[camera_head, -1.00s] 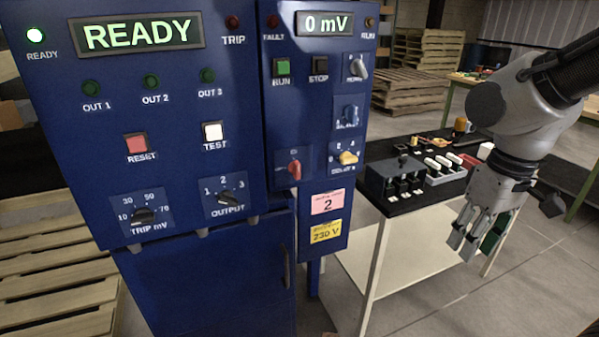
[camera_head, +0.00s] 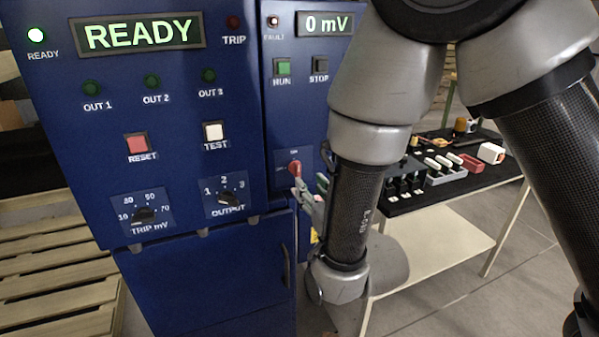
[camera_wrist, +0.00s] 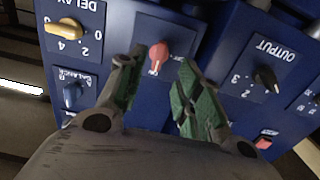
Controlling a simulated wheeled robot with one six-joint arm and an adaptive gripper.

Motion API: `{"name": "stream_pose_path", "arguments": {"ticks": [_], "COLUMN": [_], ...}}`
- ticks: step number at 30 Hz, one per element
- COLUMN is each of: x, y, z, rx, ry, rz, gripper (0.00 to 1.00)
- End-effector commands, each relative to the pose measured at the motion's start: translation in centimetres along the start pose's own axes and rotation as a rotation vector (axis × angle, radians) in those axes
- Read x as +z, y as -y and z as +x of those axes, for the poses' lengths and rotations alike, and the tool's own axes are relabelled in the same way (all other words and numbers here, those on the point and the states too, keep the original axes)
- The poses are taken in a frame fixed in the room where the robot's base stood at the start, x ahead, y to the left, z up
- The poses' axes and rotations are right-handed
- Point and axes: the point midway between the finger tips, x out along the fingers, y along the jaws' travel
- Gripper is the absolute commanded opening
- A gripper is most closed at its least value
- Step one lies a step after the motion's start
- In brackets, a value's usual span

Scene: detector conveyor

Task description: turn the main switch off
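The main switch is a red rotary knob (camera_head: 294,168) on a small plate low on the right-hand blue panel. In the wrist view the red knob (camera_wrist: 158,54) shows upside down, its handle roughly upright on the panel and pointing toward a small label that seems to read ON. My gripper (camera_wrist: 160,68) is open, with one green-padded finger on each side of the knob and a visible gap to both. In the head view my gripper (camera_head: 304,190) is just below and right of the knob, partly hidden by my arm. I cannot tell the exact depth to the knob.
The OUTPUT knob (camera_wrist: 264,79), the yellow DELAY knob (camera_wrist: 66,27) and the blue BALANCE knob (camera_wrist: 73,93) are close around. The display (camera_head: 140,34) reads READY. A black-topped bench (camera_head: 425,200) with small parts stands at the right.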

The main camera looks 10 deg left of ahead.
Motion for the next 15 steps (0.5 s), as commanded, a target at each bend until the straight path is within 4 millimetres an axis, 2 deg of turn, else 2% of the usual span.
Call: {"name": "stream_pose_path", "arguments": {"ticks": [5, 15], "x": [-0.7, -0.8], "y": [-0.1, 0.0], "z": [1.7, 6.9], "rx": [0.003, 0.001], "ry": [-0.027, -0.025], "rz": [0.001, 0.0], "gripper": [0.35, 0.35]}}
